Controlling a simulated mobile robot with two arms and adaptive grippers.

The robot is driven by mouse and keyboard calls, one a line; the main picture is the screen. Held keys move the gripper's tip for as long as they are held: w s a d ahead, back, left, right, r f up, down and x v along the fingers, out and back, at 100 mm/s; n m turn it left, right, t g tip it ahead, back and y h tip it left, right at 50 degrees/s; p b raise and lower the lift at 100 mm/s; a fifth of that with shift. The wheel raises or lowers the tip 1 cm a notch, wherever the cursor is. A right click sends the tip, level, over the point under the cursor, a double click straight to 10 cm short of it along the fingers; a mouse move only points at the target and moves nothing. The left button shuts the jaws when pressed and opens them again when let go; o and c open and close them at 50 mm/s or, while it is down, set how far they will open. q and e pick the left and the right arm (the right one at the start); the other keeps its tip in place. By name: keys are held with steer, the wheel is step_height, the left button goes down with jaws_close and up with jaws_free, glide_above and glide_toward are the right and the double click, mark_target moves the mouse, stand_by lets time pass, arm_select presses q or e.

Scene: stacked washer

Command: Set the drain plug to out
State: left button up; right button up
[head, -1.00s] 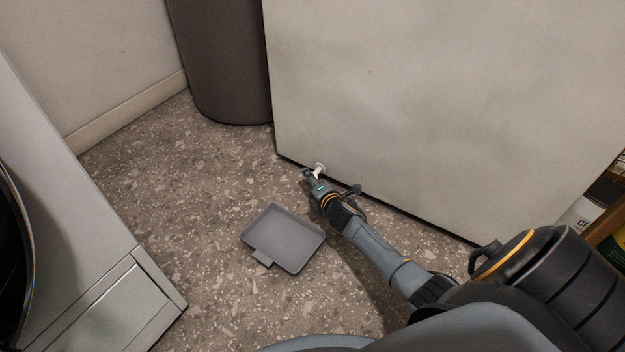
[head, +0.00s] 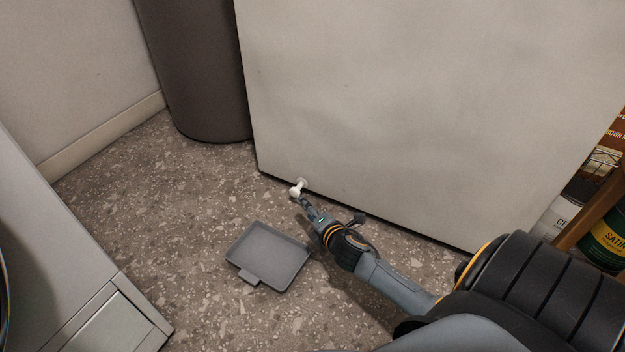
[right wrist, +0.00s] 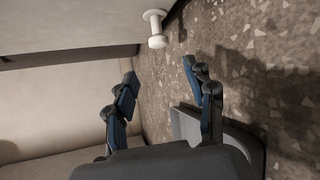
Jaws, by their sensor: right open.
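The drain plug (head: 297,188) is a small white knob on a short stem, standing out from the bottom edge of the large pale panel (head: 420,110). It also shows in the right wrist view (right wrist: 157,40), beyond my fingertips. My right gripper (head: 305,203) is just in front of the plug, a little below and to its right in the head view. In the right wrist view my right gripper (right wrist: 160,70) has its fingers apart with nothing between them. The plug looks clear of the fingers. My left gripper is not in view.
A grey shallow tray (head: 268,229) with a tab lies on the speckled floor (head: 190,220) below the plug. A dark bin (head: 200,80) stands left of the panel. Paint cans (head: 606,240) stand at the right edge. A grey appliance (head: 60,260) is at the left.

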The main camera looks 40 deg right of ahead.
steer(key=shift+v, duration=1.15)
